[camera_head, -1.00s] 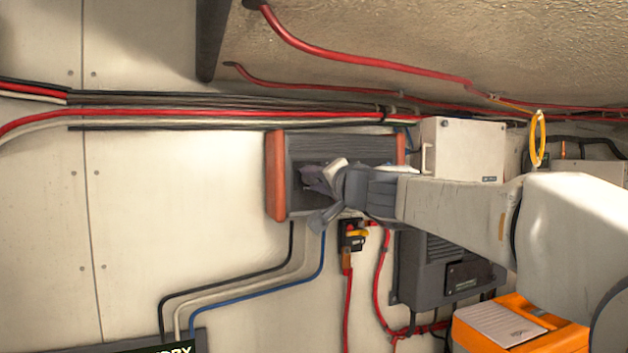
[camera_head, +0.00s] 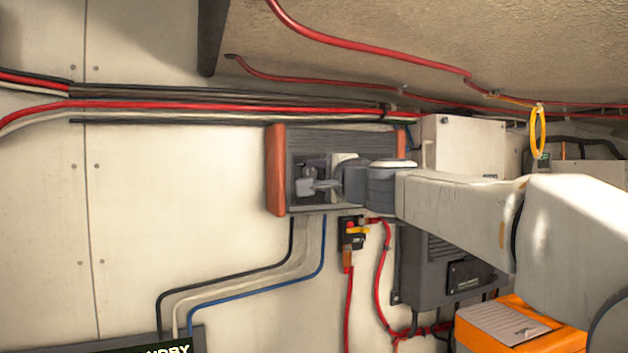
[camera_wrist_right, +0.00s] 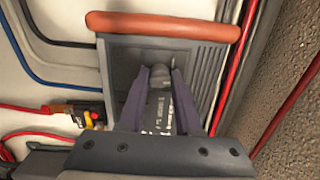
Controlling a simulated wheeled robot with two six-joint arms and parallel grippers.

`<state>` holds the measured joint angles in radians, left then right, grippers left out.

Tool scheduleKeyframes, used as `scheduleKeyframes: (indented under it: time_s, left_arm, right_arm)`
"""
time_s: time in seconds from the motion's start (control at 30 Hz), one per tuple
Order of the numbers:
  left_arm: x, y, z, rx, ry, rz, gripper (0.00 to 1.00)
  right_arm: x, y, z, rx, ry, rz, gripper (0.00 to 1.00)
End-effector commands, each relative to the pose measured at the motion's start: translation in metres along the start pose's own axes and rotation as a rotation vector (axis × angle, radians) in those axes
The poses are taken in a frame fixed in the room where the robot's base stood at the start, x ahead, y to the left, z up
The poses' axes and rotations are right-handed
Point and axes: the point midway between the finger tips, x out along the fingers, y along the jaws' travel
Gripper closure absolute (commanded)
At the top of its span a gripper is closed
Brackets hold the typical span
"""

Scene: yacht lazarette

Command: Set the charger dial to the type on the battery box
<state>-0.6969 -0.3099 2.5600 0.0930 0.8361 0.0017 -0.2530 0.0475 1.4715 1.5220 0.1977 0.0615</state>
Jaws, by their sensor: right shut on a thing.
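The charger (camera_head: 276,171) is a grey ribbed box with orange-red end caps, mounted on the pale wall at the middle of the head view. Its front also shows in the wrist view (camera_wrist_right: 117,65). My right gripper (camera_head: 318,187) is at the charger's face, coming from the right. In the wrist view its two fingers (camera_wrist_right: 160,95) are shut on the grey dial (camera_wrist_right: 160,71), whose rounded end shows between them. Printed lettering on the face is partly hidden and unreadable to me. A dark panel (camera_head: 160,347) at the bottom left has lettering ending in "DRY", cut off by the frame. My left gripper is out of view.
A red and yellow switch (camera_head: 353,232) with red cables sits just below the charger. A white box (camera_head: 465,145), a dark grey unit (camera_head: 440,285) and an orange box (camera_head: 515,325) are to the right. Cables run above the charger; the wall at left is mostly clear.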

Motion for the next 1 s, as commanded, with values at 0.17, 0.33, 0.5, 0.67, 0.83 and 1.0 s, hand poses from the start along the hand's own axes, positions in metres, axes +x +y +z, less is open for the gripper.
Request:
scheduleKeyframes:
  time_s: [0.17, 0.33, 0.5, 0.67, 0.83, 1.0]
  left_arm:
    - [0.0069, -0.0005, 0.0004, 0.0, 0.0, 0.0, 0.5]
    - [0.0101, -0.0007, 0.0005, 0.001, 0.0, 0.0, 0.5]
    - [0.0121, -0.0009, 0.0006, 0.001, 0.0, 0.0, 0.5]
    - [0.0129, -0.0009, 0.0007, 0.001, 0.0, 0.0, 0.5]
    - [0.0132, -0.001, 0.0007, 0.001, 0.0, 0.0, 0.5]
    - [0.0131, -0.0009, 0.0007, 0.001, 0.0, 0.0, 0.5]
  right_arm:
    - [0.0007, 0.0047, 0.0003, 0.168, 0.007, -0.005, 1.0]
    - [0.0008, 0.0046, 0.0009, 0.33, 0.013, -0.014, 1.0]
    - [0.0009, 0.0045, 0.0009, 0.492, 0.02, -0.023, 1.0]
    - [0.001, 0.0045, 0.0013, 0.636, 0.026, -0.03, 1.0]
    - [0.001, 0.0045, 0.0015, 0.771, 0.032, -0.038, 1.0]
    - [0.0011, 0.0047, 0.0021, 0.874, 0.036, -0.043, 1.0]
